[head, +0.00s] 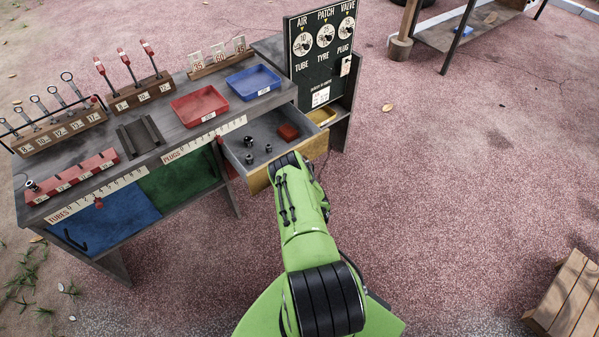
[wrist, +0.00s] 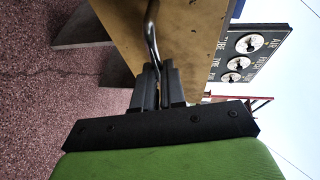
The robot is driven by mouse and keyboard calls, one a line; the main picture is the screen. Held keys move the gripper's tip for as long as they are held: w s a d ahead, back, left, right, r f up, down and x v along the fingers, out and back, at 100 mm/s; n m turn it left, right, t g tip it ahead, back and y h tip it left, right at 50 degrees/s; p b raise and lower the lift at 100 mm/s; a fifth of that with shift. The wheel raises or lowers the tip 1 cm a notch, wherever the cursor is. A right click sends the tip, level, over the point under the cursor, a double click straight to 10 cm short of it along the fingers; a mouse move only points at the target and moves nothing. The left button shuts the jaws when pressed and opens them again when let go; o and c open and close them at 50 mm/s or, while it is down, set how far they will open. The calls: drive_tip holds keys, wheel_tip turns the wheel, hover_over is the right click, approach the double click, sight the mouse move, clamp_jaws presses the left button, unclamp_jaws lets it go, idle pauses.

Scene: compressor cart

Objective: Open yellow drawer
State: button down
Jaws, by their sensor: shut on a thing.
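The yellow drawer (head: 316,146) is pulled out from the grey workbench, with its grey inside showing in the head view. Its worn yellow front (wrist: 190,30) fills the upper middle of the wrist view. A bent metal handle (wrist: 151,38) stands off that front. My gripper (wrist: 161,72) is shut on the handle, with the bar running between its fingers. In the head view my green arm hides the fingers and the handle.
The drawer holds several dark sockets (head: 249,158) and a red box (head: 288,132). A red tray (head: 200,105) and a blue tray (head: 253,82) sit on the benchtop. A gauge board (head: 322,65) stands behind. The paving at right is clear; a wooden slatted thing (head: 566,298) stands lower right.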

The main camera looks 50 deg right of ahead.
drive_tip(key=c, duration=1.2)
unclamp_jaws()
drive_tip(key=p+v, duration=0.8)
drive_tip(key=v, duration=0.7)
drive_tip(key=shift+s+a+r, duration=0.15)
drive_tip(key=shift+s+a, duration=0.05)
drive_tip(key=shift+s, duration=0.05)
